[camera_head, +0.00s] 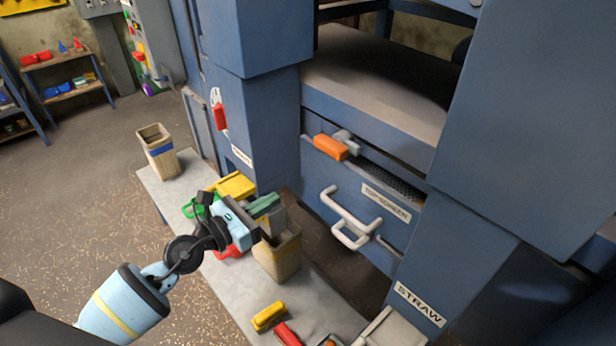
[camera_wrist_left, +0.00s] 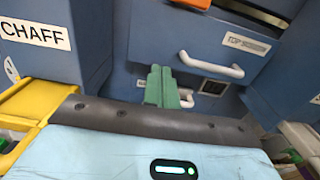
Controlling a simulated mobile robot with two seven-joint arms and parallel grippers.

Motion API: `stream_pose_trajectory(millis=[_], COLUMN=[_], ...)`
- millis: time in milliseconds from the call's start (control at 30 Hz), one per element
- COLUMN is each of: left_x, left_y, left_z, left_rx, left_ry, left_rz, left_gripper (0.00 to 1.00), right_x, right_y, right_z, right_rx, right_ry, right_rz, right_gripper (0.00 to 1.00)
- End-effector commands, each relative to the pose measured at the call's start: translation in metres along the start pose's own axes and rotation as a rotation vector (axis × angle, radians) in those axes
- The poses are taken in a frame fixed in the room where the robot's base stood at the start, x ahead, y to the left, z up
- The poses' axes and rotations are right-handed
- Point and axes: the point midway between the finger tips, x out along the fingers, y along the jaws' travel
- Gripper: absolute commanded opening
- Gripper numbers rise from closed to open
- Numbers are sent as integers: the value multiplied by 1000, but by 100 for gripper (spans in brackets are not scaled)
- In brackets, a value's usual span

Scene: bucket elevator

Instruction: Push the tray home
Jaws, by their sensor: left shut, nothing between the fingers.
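The tray (camera_head: 372,222) is a blue drawer front marked TOP SCREEN, low in the blue machine. A strip of dark mesh (camera_head: 397,184) shows behind its top edge, so it stands somewhat out of the housing. A white bar handle (camera_head: 347,208) is on its front; the handle also shows in the wrist view (camera_wrist_left: 212,67). My left gripper (camera_head: 267,204) has green fingers, shut and empty, left of the tray and apart from its front. In the wrist view the fingers (camera_wrist_left: 162,85) point toward the machine below the handle. My right gripper is not in view.
An orange-gripped lever (camera_head: 330,147) sits above the tray front. A second white handle (camera_head: 350,236) is below the first. A wooden bin (camera_head: 278,258) and a yellow box (camera_head: 235,186) stand on the grey bench (camera_head: 310,310) near my left gripper. A STRAW housing (camera_head: 445,280) stands to the right.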

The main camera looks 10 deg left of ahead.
Motion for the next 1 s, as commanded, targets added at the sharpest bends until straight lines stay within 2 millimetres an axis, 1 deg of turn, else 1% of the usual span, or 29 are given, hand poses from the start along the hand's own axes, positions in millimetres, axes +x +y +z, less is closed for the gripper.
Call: stream_pose_trajectory(millis=[33,133,400,533,700,800,1000], left_x=[11,30,79,98,112,115,116], left_y=[1,0,0,-1,0,0,0], left_z=[5,5,2,0,0,0,1], left_rx=[0,0,-2,-2,-1,-2,-1], left_ry=[-7,-6,-3,-1,0,0,-1], left_rz=[1,0,-1,-1,0,0,0], left_gripper=[0,0,0,0,0,0,0], right_x=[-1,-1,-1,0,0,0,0], right_y=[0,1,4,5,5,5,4], right_z=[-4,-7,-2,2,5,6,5], right_rx=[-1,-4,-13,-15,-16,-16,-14], right_ry=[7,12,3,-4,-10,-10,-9], right_rz=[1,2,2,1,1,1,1], right_gripper=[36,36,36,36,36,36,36])
